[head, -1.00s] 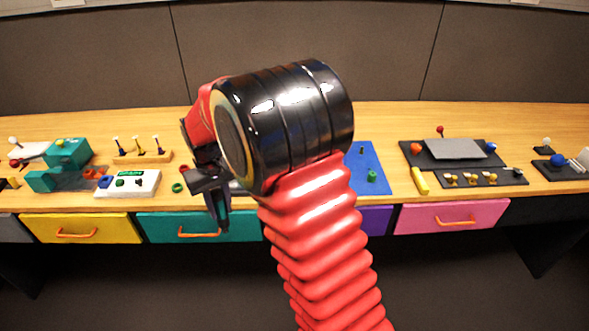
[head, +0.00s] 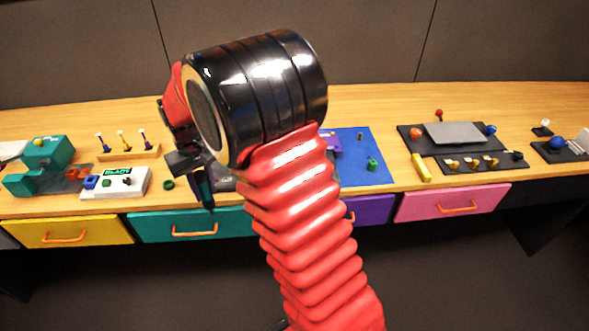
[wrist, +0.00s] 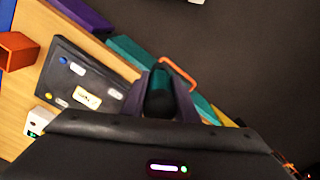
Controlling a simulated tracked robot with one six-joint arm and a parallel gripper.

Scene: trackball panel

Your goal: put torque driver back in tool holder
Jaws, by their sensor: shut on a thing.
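My gripper (head: 203,182) hangs at the left end of my arm, in front of the bench edge above the teal drawer in the head view. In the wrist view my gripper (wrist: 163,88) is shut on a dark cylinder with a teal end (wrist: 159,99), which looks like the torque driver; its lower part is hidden. An open orange box (wrist: 17,51) on the bench at the left of the wrist view may be the tool holder, but I cannot be sure. I cannot make it out in the head view, where my arm covers the middle of the bench.
A wooden rack (head: 128,152) with several thin upright tools stands at the back left. A white box (head: 116,183) with a green display is in front of it. A blue mat (head: 362,160) and dark panels (head: 462,150) are to the right. Closed drawers (head: 455,204) line the front.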

